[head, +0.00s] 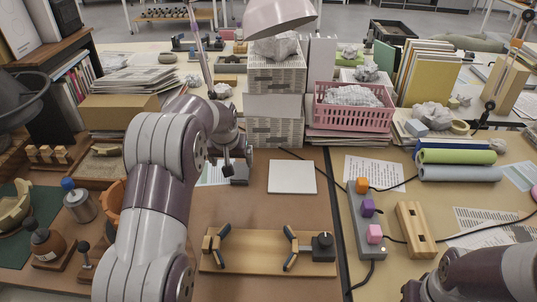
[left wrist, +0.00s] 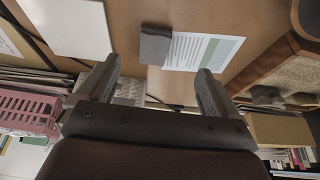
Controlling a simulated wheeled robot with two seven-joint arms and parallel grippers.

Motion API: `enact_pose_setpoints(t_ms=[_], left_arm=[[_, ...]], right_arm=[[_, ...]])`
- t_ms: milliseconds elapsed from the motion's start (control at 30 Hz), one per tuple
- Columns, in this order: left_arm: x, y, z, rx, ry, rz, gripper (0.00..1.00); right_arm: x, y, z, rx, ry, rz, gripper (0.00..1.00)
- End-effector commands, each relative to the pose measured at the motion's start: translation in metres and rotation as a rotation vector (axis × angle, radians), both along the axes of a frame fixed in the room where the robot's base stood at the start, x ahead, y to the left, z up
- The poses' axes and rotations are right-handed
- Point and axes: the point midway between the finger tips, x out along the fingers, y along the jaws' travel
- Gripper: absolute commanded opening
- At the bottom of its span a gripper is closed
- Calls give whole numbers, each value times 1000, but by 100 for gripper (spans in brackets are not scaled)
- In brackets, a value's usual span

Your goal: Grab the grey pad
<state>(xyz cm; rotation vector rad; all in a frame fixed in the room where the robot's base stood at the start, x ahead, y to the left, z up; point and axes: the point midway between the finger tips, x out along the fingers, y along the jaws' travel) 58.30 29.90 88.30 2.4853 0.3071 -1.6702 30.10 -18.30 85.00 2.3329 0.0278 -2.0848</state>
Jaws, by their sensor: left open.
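The grey pad (head: 240,173) is a small dark grey block on the brown tabletop, at the edge of a printed sheet. In the left wrist view the pad (left wrist: 156,46) lies ahead of the fingertips, roughly centred between them. My left gripper (head: 229,168) is beside the pad in the head view, pointing down. In the left wrist view its two fingers (left wrist: 157,68) are spread wide with nothing between them. Part of my right arm shows at the lower right of the head view, with no fingers visible.
A white square tile (head: 292,177) lies right of the pad. A wooden board with angled clamps (head: 262,266) is nearer the front. Stacked boxes (head: 275,132) and a pink basket (head: 352,115) stand behind. A wooden tray (head: 101,168) is to the left. The tabletop before the tile is clear.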

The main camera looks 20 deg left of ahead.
Motion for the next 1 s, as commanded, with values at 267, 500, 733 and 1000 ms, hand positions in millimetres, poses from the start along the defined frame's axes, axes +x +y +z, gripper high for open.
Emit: enact_pose_setpoints(t_ms=[267, 500, 733, 1000], left_arm=[[17, 4, -37, -4, 5, 12, 94], [30, 7, -68, -4, 2, 11, 94], [41, 7, -108, -4, 3, 11, 94], [44, 8, -114, -4, 1, 11, 94]], right_arm=[[-1, 0, -4, 0, 1, 0, 43], [0, 0, -6, 0, 1, 0, 43], [0, 0, -10, 0, 0, 0, 43], [0, 0, -10, 0, 1, 0, 43]])
